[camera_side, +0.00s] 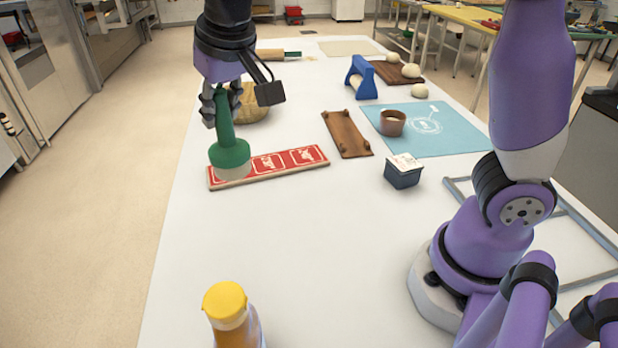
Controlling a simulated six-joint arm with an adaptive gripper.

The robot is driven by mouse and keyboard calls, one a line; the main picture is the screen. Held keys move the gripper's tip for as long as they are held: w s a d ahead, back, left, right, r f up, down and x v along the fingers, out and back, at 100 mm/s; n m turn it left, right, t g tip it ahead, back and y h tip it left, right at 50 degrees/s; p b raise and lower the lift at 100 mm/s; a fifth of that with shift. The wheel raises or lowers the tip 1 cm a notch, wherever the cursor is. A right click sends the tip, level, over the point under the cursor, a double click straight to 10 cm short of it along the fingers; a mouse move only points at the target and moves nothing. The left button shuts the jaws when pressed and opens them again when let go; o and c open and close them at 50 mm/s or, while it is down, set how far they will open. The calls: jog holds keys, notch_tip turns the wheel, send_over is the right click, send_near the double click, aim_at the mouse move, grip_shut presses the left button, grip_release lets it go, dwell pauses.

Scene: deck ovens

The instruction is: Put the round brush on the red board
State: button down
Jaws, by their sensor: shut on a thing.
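The round brush (229,150) has a green handle and head with pale bristles at the bottom. It stands upright over the left end of the red board (290,160), a long flat board with white markings. The bristles appear to touch the board, but I cannot tell for sure whether they rest on it. My gripper (222,105) is above the board, shut on the upper part of the brush's green handle. The brush hides part of the board's left end.
A yellow-capped bottle (228,312) stands at the front. A wicker bowl (252,103) is behind my gripper.

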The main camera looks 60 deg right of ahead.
jog(key=w+d+f+m, duration=0.1)
jog(key=w+d+f, duration=0.2)
jog(key=d+f, duration=0.2)
jog(key=w+d+f+m+h, duration=0.1)
jog(key=w+d+f, duration=0.3)
jog(key=d, duration=0.6)
jog(key=shift+d+f+m, duration=0.4)
jog(key=shift+f+m, duration=0.35)
jog(key=shift+m, duration=0.05)
jog(key=shift+f, duration=0.1)
jog(key=c, duration=0.6)
grip_release()
jog(key=shift+c, duration=0.2)
